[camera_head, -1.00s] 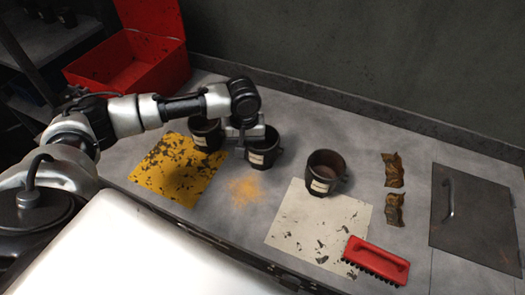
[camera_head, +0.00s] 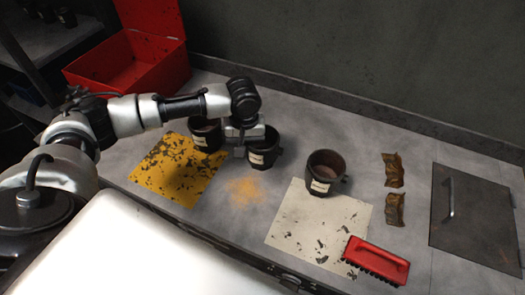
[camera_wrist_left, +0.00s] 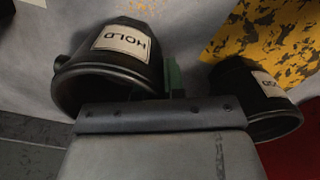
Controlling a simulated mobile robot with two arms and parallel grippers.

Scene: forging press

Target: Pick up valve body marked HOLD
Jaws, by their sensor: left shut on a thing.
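The valve body marked HOLD (camera_wrist_left: 110,62) is a dark cup-like part with a side stub and a white label. In the head view the same valve body (camera_head: 263,150) stands on the grey bench, right of the yellow plate. My left gripper (camera_head: 243,142) is shut on its left wall. In the left wrist view a green finger pad (camera_wrist_left: 173,76) lies against its side; the other finger is hidden. A second dark valve body (camera_head: 206,134) stands close on the gripper's other side, its label (camera_wrist_left: 267,80) only partly visible. My right gripper is not in view.
A third valve body (camera_head: 325,172) stands on a pale, chipped sheet (camera_head: 300,228). The yellow worn plate (camera_head: 175,172), a red brush (camera_head: 377,260), brown scraps (camera_head: 394,190) and a dark hatch (camera_head: 475,215) lie around. An open red box (camera_head: 125,65) stands behind.

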